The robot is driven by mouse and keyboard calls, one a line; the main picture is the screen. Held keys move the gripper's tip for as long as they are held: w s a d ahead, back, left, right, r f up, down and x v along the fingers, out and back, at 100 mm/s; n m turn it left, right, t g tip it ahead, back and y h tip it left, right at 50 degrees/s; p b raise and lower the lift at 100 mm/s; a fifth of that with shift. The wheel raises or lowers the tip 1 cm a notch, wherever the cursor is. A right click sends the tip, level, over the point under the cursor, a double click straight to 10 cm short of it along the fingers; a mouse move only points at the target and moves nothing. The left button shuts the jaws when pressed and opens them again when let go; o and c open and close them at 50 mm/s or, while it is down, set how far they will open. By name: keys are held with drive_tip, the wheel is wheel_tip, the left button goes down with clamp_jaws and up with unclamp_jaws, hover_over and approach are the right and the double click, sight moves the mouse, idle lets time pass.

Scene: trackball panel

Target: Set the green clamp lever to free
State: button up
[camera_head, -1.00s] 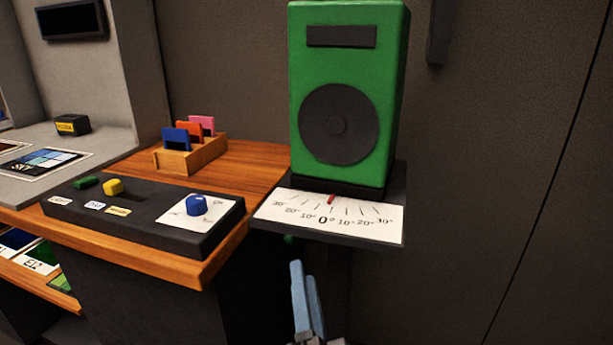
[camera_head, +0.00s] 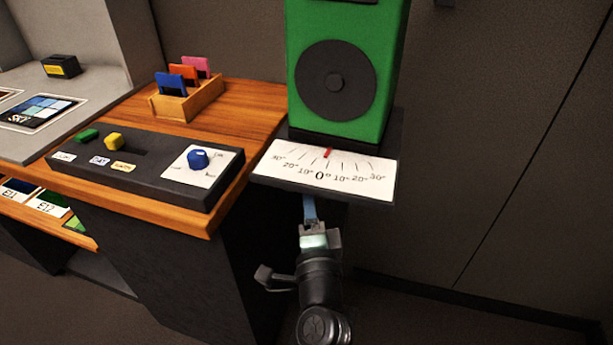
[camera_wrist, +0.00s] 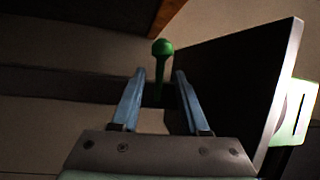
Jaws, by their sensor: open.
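The green clamp lever (camera_wrist: 162,55) shows in the wrist view as a round-ended green knob on a stem. It lies in line with the gap between my fingertips; I cannot tell whether it is between them or just beyond. My gripper (camera_wrist: 160,78) is open, with a blue finger on each side of that gap. In the head view my gripper (camera_head: 309,207) reaches up under the front of the speaker shelf (camera_head: 268,182), its tips partly hidden. The lever is hidden there. The green speaker (camera_head: 345,85) stands on the shelf, its red pointer (camera_head: 327,153) near 0 on the scale (camera_head: 350,172).
The wooden desk (camera_head: 255,103) with a black control box (camera_head: 135,178) stands to the left. A wooden card holder (camera_head: 205,100) sits on it. In the wrist view the dark shelf underside (camera_wrist: 235,85) is close on the right. The floor at right is clear.

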drive_tip(key=shift+w+a+r, duration=0.1)
drive_tip(key=shift+w+r, duration=0.05)
drive_tip(key=shift+w, duration=0.8)
drive_tip(key=shift+w+a+r, duration=0.1)
drive_tip(key=shift+w, duration=0.85)
clamp_jaws()
